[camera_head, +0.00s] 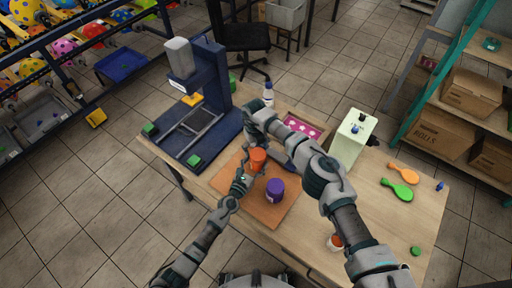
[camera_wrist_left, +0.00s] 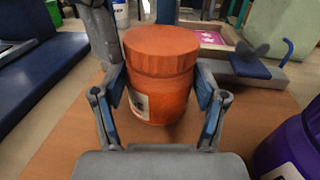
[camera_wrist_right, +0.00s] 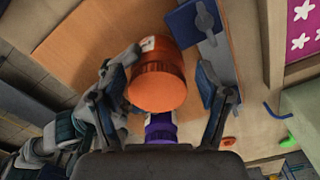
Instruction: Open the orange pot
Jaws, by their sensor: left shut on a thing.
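The orange pot (camera_head: 258,160) is upright above the brown mat, with its ridged orange lid (camera_wrist_left: 162,42) on top. My left gripper (camera_wrist_left: 160,98) is shut on the pot's body from the side, one finger against each flank, below the lid. A pale label shows on the pot's side. My right gripper (camera_wrist_right: 158,92) is over the pot, pointing down. Its fingers stand apart on either side of the lid (camera_wrist_right: 158,88), with a clear gap at the right finger. In the head view the right gripper (camera_head: 256,142) partly hides the pot's far side.
A purple pot (camera_head: 275,190) stands on the brown mat (camera_head: 285,212), close to the orange pot. A blue press (camera_head: 205,115) stands to the left. A pink starred tray (camera_head: 302,125) and a pale green box (camera_head: 352,135) are behind.

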